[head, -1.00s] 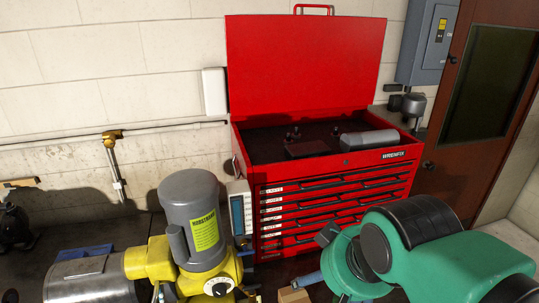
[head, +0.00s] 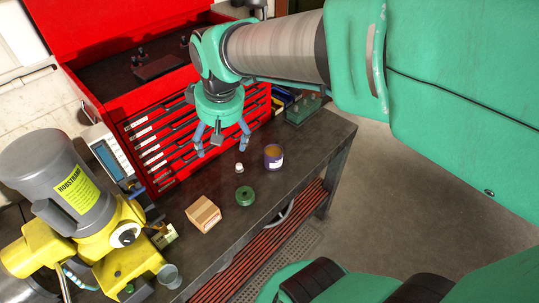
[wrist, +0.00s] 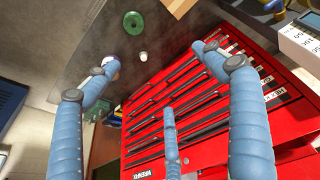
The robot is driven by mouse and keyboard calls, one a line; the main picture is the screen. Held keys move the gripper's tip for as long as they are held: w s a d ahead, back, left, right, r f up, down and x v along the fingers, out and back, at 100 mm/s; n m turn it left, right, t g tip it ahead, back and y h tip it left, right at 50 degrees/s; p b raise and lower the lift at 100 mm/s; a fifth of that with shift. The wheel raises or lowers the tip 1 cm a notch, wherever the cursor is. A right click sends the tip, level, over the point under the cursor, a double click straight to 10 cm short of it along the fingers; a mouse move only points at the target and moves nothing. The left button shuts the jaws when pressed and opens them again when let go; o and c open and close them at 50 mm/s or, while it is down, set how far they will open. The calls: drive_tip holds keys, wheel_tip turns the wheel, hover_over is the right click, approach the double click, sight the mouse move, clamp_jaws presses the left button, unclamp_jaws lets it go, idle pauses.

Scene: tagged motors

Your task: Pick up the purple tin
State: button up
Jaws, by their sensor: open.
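The purple tin (head: 273,157) stands on the dark workbench near its front edge in the head view, with a pale label and an orange-brown top. In the wrist view a small part of the tin (wrist: 114,64) shows behind one finger, which hides the rest. My gripper (head: 221,146) is open and empty, with its fingers pointing down. It is above the back of the bench, to the left of the tin in the head view and in front of the red drawers. It is not touching the tin.
On the workbench (head: 262,200) are a small white item (head: 239,168), a green ring-shaped item (head: 245,196) and a cardboard box (head: 203,214). The red tool chest (head: 160,135) stands behind. A yellow-grey motor (head: 75,200) is at left. A green container (head: 303,109) is at the bench's far end.

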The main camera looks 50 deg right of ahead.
drive_tip(key=w+d+f+g, duration=0.1)
drive_tip(key=w+d+f, duration=0.25)
drive_tip(key=d, duration=0.25)
drive_tip(key=w+d+f+g, duration=0.1)
drive_tip(key=w+d+f, duration=0.1)
drive_tip(key=d+f, duration=0.35)
drive_tip(key=g+p, duration=0.1)
approach(274, 152)
drive_tip(key=shift+w+d+y, duration=0.15)
drive_tip(key=shift+d+y, duration=0.2)
drive_tip(key=shift+y, duration=0.05)
drive_tip(key=shift+f, duration=0.1)
drive_tip(key=shift+f+b, duration=0.3)
drive_tip(key=shift+f, duration=3.9)
drive_tip(key=shift+w+a+f+b, duration=0.15)
drive_tip(key=shift+f+b, duration=0.35)
drive_tip(key=shift+f, duration=2.1)
